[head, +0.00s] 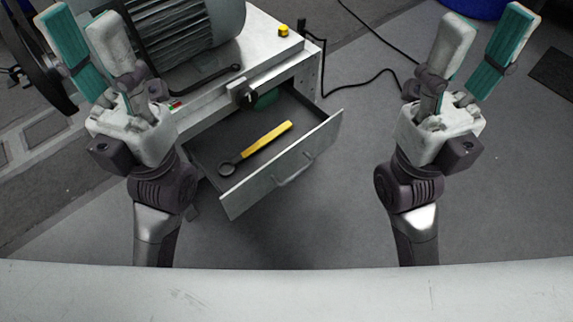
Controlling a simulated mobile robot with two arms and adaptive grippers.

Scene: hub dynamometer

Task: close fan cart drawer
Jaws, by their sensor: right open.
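The fan cart drawer (272,182) is pulled open in the head view, its grey front panel and bar handle (294,171) facing the lower right. A yellow-handled tool (266,137) with a dark ring end lies inside it. The drawer sits under the cart's light top (262,38). My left gripper (83,32) is raised at the left of the drawer, its teal-padded fingers apart and empty, in front of part of the cart. My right gripper (484,34) is raised to the right, clear of the drawer, with its fingers apart and empty.
A grey finned motor (190,30) stands on the cart, with a black wheel (38,55) at its left. A yellow button (283,31) is on the cart top. A black cable (362,84) runs over the floor. Floor right of the drawer is free. A pale edge crosses the bottom.

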